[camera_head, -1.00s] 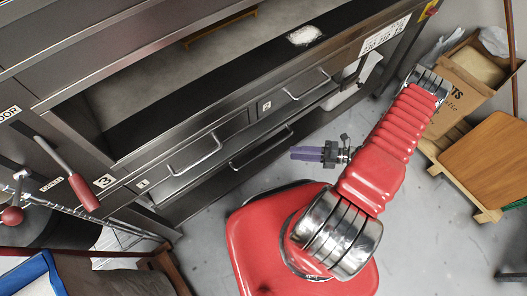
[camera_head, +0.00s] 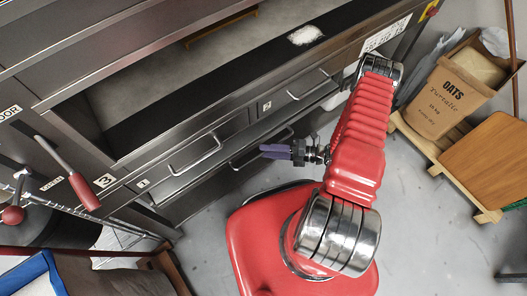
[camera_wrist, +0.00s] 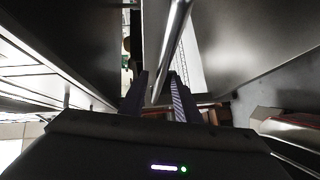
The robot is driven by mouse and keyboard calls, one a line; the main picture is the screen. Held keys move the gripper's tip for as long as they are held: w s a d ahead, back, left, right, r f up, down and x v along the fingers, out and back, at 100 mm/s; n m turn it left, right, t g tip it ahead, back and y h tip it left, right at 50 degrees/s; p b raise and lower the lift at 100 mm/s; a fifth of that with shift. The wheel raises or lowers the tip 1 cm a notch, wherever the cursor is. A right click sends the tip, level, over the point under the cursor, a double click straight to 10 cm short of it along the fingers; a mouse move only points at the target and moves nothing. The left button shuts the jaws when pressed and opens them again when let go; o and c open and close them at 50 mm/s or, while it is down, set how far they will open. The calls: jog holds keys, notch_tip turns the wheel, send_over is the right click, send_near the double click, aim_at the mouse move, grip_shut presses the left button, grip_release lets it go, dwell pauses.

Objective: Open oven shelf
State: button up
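The dark metal oven (camera_head: 110,70) fills the left and top of the head view. Its front has a drawer marked 1 with a bar handle (camera_head: 197,160), a drawer marked 2 with another bar handle (camera_head: 308,88), and a lower front with a long bar handle (camera_head: 250,160). My gripper (camera_head: 264,152) points left, its purple fingers over the right part of the lower handle. In the wrist view my gripper (camera_wrist: 159,76) has its two fingers apart, and a shiny metal bar (camera_wrist: 171,50) runs lengthwise between them. I cannot tell whether they touch it.
A box of oats (camera_head: 447,100) and a wooden board (camera_head: 487,165) stand at the right. A lever with a red grip (camera_head: 83,191) sticks out at the left. A blue-edged thing (camera_head: 30,275) is at the lower left. Grey floor (camera_head: 420,235) is clear at the lower right.

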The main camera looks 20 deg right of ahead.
jog(key=shift+w+a, duration=0.2)
jog(key=shift+a, duration=0.3)
jog(key=shift+c, duration=0.2)
jog(key=shift+f, duration=0.1)
grip_shut()
